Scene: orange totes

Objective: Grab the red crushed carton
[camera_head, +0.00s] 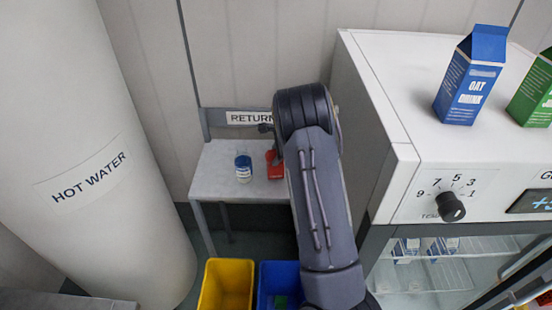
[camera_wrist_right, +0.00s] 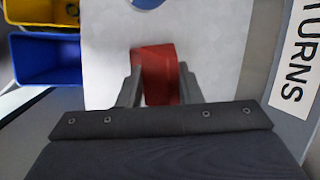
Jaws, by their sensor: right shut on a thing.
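The red crushed carton (camera_head: 274,165) is at the right part of the small white returns table (camera_head: 215,180), partly hidden behind my right arm in the head view. In the right wrist view the red carton (camera_wrist_right: 155,72) sits between the two fingers of my right gripper (camera_wrist_right: 158,88), which is shut on it. The table surface shows around and behind the carton; I cannot tell whether the carton touches it. In the head view the right gripper is mostly hidden by my arm. My left gripper is in neither view.
A blue and white container (camera_head: 243,168) stands on the table left of the carton. A yellow bin (camera_head: 226,285) and a blue bin (camera_head: 266,283) stand below in front. A white hot water cylinder (camera_head: 95,150) is at left. A fridge (camera_head: 385,130) with upright cartons on top is at right.

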